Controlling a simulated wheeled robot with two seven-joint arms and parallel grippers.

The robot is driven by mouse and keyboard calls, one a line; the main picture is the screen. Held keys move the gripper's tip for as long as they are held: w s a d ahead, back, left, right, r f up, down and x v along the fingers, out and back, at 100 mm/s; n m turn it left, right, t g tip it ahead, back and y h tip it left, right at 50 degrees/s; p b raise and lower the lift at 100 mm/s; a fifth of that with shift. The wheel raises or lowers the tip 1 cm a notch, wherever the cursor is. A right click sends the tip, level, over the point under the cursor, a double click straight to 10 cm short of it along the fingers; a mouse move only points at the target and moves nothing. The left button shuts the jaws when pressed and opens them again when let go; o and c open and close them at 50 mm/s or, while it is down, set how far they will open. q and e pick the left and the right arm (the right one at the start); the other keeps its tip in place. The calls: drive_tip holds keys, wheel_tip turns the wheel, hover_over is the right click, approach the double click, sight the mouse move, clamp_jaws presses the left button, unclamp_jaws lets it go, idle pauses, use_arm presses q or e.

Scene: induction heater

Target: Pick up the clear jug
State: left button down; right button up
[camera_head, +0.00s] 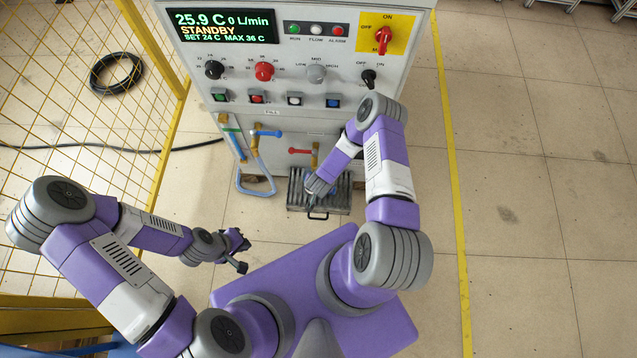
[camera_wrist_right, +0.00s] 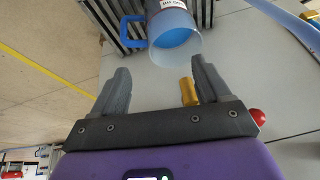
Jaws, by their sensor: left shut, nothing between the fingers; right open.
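The clear jug (camera_wrist_right: 176,35) shows in the right wrist view, with a translucent body, blue at its round end, a blue handle on its left and a white label. It is by a dark ribbed tray (camera_wrist_right: 211,12); whether it rests on it is hard to tell. My right gripper (camera_wrist_right: 160,75) is open, its fingers spread short of the jug, with nothing between them. In the head view my right arm hides most of the jug. My left gripper (camera_head: 241,257) is shut and empty, off to the left of the tray.
A control cabinet (camera_head: 300,105) stands at the back with knobs, a display, a blue-handled valve (camera_head: 268,133) and a red-handled valve (camera_head: 302,151). A yellow mesh fence (camera_head: 90,100) is on the left. The tiled floor on the right is clear.

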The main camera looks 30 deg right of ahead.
drive_tip(key=shift+m+h, duration=0.4)
drive_tip(key=shift+h, duration=0.2)
drive_tip(key=d+f+b, duration=0.1)
drive_tip(key=f, duration=0.2)
drive_tip(key=w+d+f+b, duration=0.1)
drive_tip(key=d+f, duration=0.1)
drive_tip(key=f, duration=0.1)
drive_tip(key=w+d+f+b, duration=0.1)
drive_tip(key=d+f, duration=0.1)
drive_tip(key=f, duration=0.1)
drive_tip(key=shift+b, duration=0.4)
drive_tip(key=shift+s, duration=0.1)
clamp_jaws()
drive_tip(key=shift+s, duration=0.15)
